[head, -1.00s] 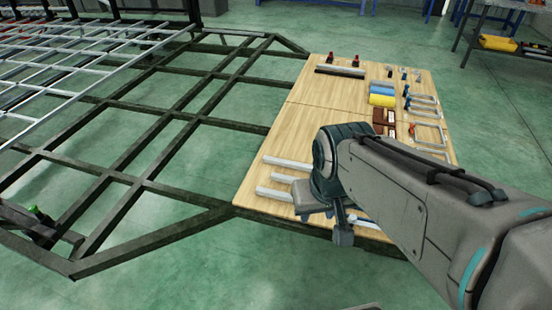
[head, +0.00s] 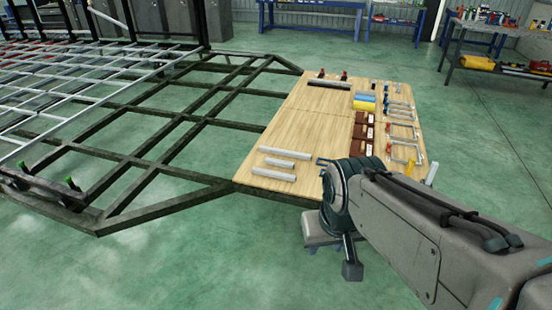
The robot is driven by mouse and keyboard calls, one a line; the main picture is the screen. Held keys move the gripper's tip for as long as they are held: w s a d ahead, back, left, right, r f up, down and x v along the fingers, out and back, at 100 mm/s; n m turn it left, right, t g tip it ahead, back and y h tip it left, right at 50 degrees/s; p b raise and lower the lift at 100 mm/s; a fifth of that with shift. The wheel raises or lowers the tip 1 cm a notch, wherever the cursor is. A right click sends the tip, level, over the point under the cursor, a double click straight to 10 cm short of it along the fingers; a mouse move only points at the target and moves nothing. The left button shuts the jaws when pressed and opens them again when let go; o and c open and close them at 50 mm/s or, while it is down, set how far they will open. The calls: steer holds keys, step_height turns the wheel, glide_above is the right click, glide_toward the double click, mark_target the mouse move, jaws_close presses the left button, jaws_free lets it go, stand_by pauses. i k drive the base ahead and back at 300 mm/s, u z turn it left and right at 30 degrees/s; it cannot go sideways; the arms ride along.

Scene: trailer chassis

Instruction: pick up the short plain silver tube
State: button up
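Three silver tubes lie side by side on the near left part of the wooden board in the head view. The middle one (head: 279,164) looks the shortest and plain. A longer tube (head: 285,152) lies just behind it, and another longer tube (head: 273,174) lies just in front. My gripper (head: 323,248) hangs at the end of my arm, in front of and to the right of the tubes, beyond the board's near edge in the picture. It is apart from the tubes. Its fingers are mostly hidden by my wrist, so I cannot tell their opening.
The wooden board (head: 318,117) also holds brown blocks (head: 361,133), a yellow roll (head: 364,106), several clamps (head: 404,132) and a dark bar (head: 329,84). The dark trailer frame (head: 190,150) extends left. Green floor (head: 200,260) in front is clear.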

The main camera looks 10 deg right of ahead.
mark_target(289, 164)
steer(key=u, duration=0.55)
steer(key=i, duration=0.9)
steer(key=u, duration=0.4)
steer(key=i, duration=1.55)
steer(key=z, duration=1)
steer(key=i, duration=0.75)
steer(key=z, duration=1.2)
steer(key=i, duration=0.3)
steer(key=z, duration=0.2)
